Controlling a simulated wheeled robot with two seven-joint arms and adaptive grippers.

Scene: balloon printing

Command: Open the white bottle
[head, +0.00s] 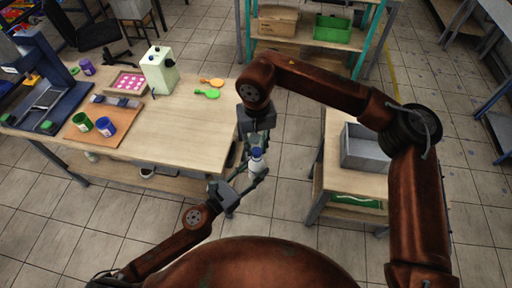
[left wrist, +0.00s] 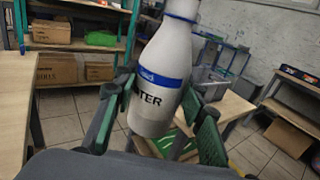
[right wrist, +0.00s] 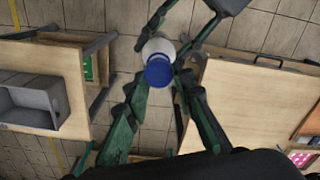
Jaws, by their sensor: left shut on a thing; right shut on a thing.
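The white bottle (head: 256,165) is held in the air between the two tables. In the left wrist view the bottle (left wrist: 160,85) has a blue band and dark lettering, and its top is cut off by the frame. My left gripper (head: 248,181) is shut on the bottle's body, with a finger on each side. The blue cap (right wrist: 159,71) faces the camera in the right wrist view. My right gripper (right wrist: 160,85) comes from above and is shut on the cap, one finger on each side. The cap looks seated on the bottle; its contact with the neck is hard to see.
A wooden table (head: 160,128) at left holds a cream container (head: 159,70), a pink-dotted tray (head: 127,83), a green cup (head: 82,122) and a blue cup (head: 106,126). A smaller table at right holds a grey bin (head: 366,148). Floor is clear between them.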

